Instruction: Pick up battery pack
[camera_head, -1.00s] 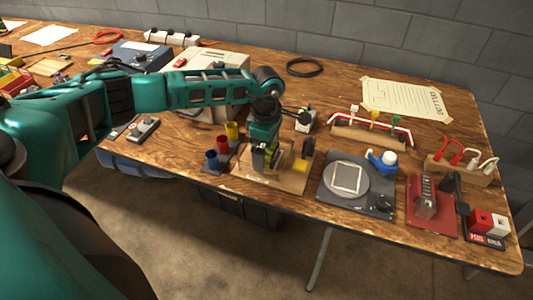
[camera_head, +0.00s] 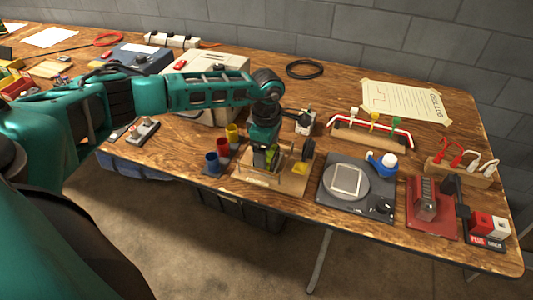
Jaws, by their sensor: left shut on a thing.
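My left gripper (camera_head: 265,161) points down over a light wooden stand (camera_head: 293,182) near the front edge of the table. It is shut on a small dark and yellow-green thing, which looks like the battery pack (camera_head: 261,158). The fingers and the stand hide much of it, and I cannot tell whether it is clear of the stand. A yellow block (camera_head: 300,168) sits on the stand to the right of the gripper. My right gripper is not in view.
Blue, red and yellow cups (camera_head: 222,146) stand close left of the stand. A dark scale with a round plate (camera_head: 347,181) lies to the right. A wooden rack with coloured clips (camera_head: 371,135) is behind it. A red base (camera_head: 430,208) stands further right.

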